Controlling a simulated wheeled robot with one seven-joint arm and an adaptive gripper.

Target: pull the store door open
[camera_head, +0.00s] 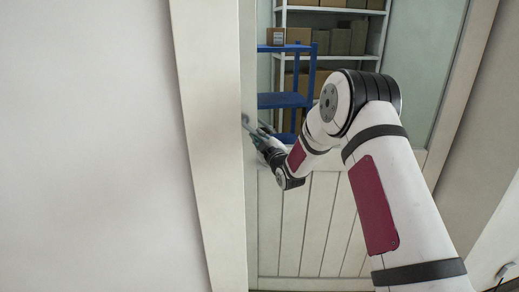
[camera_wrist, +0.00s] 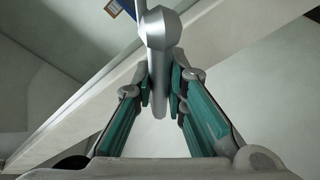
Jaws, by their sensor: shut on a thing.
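The store door (camera_head: 310,225) has pale vertical panelling below and a glass pane above, set in a pale frame. In the head view my arm reaches to the door's left side, and my gripper (camera_head: 259,133) is at a grey handle (camera_head: 247,122) there. In the wrist view the metal handle (camera_wrist: 161,60) stands between the two green-padded fingers of my gripper (camera_wrist: 161,92), which is shut on it. I cannot tell from these views whether the door stands ajar. The arm hides part of the door's right side.
Behind the glass stand a blue shelf unit (camera_head: 284,100) and a white rack (camera_head: 330,9) with several boxes. A pale wall (camera_head: 85,150) fills the left of the head view, beside the door frame (camera_head: 205,120). A grey wall is at the right.

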